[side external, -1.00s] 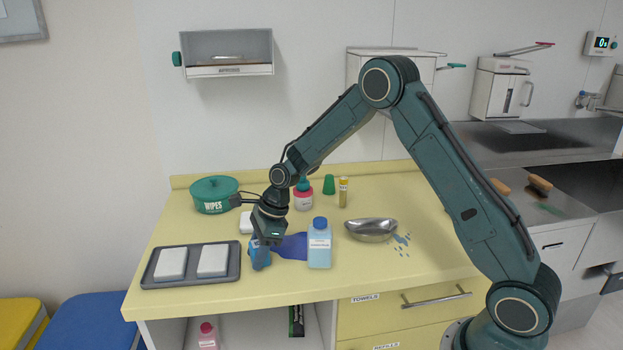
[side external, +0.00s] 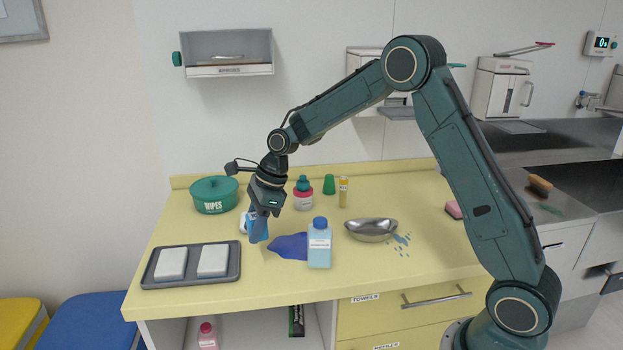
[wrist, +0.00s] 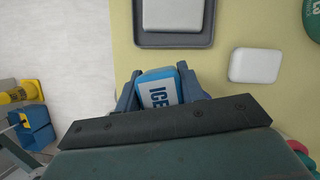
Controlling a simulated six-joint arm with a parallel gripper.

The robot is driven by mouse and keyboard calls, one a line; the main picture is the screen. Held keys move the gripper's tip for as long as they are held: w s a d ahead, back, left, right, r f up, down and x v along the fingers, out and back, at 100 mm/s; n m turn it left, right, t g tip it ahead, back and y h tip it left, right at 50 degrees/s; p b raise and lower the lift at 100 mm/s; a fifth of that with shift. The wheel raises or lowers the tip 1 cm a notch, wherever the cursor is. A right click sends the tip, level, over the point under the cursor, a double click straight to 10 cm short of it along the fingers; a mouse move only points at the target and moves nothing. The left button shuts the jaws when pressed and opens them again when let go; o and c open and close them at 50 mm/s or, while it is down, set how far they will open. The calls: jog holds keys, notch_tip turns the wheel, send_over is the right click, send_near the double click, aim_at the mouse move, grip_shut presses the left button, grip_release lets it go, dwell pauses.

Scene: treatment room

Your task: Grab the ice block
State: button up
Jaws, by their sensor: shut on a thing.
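The ice block (wrist: 160,92) is blue with a white label reading "ICE". In the wrist view it sits between the two fingers of my gripper (wrist: 160,85), which is shut on it. In the side view the ice block (side external: 260,229) hangs below my gripper (side external: 257,225), held above the counter behind the blue cloth-like patch. The fingers partly cover it there.
A grey tray (side external: 190,282) with two white blocks lies at the front left. A blue-capped bottle (side external: 319,249) stands beside the blue patch (side external: 287,247). A metal kidney dish (side external: 371,230) is to the right. A green wipes tub (side external: 214,195) stands behind.

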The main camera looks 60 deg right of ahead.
aim_at(253, 216)
notch_tip(253, 216, up, 12)
jog(key=shift+r, duration=0.25)
dwell(0.6)
